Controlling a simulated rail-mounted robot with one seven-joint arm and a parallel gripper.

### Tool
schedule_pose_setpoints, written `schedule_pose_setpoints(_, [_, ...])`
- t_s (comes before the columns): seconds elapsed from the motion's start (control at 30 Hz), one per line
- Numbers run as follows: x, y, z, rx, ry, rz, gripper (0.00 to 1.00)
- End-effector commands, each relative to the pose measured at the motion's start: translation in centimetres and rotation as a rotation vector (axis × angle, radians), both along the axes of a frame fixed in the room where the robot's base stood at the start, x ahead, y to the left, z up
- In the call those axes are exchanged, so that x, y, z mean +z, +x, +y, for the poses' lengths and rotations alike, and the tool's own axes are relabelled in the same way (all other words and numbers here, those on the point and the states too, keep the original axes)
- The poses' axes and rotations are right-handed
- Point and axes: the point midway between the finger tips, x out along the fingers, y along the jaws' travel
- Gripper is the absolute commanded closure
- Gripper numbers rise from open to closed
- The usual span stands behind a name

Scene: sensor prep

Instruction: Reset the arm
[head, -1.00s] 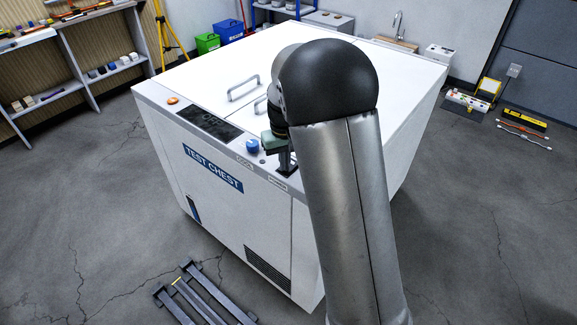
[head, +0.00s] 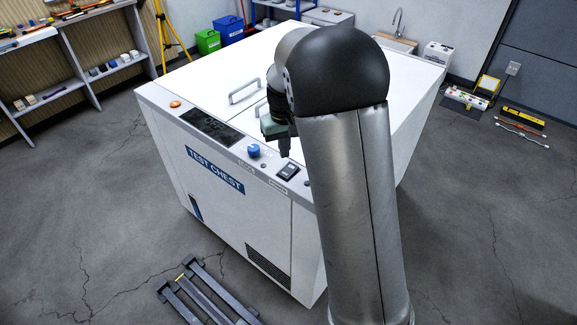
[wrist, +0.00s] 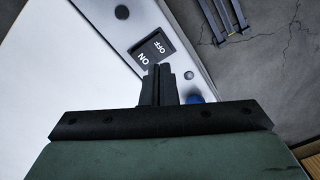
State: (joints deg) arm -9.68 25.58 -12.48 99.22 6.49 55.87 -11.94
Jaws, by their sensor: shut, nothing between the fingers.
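My gripper (head: 285,150) is above the front edge of the white test chest (head: 245,215), beside a black rocker switch (head: 288,171). In the wrist view my gripper (wrist: 158,70) has its fingers together with nothing between them. The switch also shows in the wrist view (wrist: 153,47), just beyond the fingertips, with the words ON and OFF on it. The fingertips appear apart from the switch. My arm hides part of the chest's lid and its right side.
A blue knob (head: 253,150), a dark panel (head: 207,127) and an orange button (head: 175,104) line the chest's front edge. A lid handle (head: 244,91) stands up behind them. A grey metal frame (head: 205,295) lies on the floor in front.

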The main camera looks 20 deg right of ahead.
Motion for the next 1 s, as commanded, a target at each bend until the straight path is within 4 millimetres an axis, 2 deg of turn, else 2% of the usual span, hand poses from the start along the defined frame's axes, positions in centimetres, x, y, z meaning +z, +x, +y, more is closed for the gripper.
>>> schedule_pose_setpoints(0.47, [0.2,0.0,0.0,0.000,0.000,0.001,1.00])
schedule_pose_setpoints(0.57, [0.7,-0.7,-0.1,-0.005,0.004,-0.002,1.00])
schedule_pose_setpoints(0.67, [2.2,-3.1,-0.1,-0.020,0.018,-0.009,1.00])
schedule_pose_setpoints(0.77, [4.2,-7.7,-0.1,-0.042,0.036,-0.019,1.00])
schedule_pose_setpoints(0.9, [6.0,-15.7,0.1,-0.071,0.046,-0.035,1.00])
schedule_pose_setpoints(1.0, [6.1,-21.0,0.2,-0.086,0.041,-0.047,1.00])
